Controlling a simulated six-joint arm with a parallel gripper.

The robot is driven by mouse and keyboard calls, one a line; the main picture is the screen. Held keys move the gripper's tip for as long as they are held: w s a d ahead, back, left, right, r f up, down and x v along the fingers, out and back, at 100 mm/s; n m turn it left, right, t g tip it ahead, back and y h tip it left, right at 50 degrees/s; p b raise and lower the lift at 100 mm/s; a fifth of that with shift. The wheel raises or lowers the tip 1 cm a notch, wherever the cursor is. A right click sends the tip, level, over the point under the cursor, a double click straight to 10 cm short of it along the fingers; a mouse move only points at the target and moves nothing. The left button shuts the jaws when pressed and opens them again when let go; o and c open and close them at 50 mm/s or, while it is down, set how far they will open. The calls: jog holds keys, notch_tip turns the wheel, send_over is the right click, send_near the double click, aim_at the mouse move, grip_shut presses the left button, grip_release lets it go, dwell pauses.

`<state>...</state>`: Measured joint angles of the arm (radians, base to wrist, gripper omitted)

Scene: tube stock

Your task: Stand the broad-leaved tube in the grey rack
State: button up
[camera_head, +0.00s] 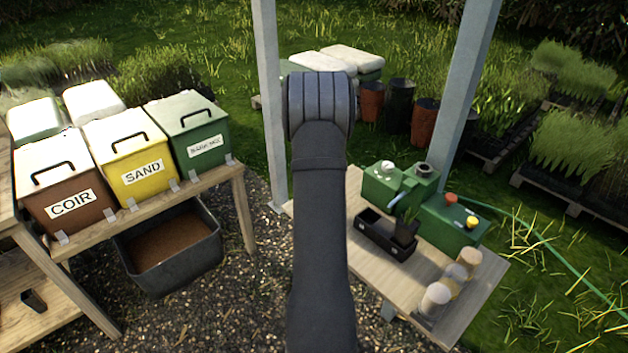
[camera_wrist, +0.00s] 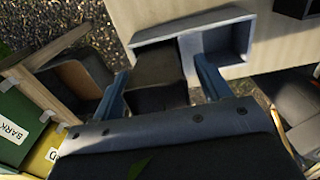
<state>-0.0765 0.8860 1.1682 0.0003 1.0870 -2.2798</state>
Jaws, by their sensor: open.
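In the wrist view, my gripper (camera_wrist: 161,70) has its two blue-grey fingers apart, one on each side of a dark square tube (camera_wrist: 158,90). The tube stands at the left compartment of the grey rack (camera_wrist: 240,18); how deep it sits is unclear. The rack's right compartment is empty. A bit of green leaf (camera_wrist: 138,164) shows by my gripper's body, so most of the tube's foliage is hidden. In the head view my arm covers my gripper, the tube and the grey rack.
At left, labelled bins, including the yellow sand bin (camera_head: 128,160), stand above a black trough (camera_head: 170,262).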

notch_tip(320, 180, up, 18)
jog(key=shift+f, duration=0.25)
dwell(0.3)
notch_tip(320, 180, down, 17)
jog(key=shift+f, duration=0.2)
dwell(0.6)
jog(key=shift+r, duration=0.1)
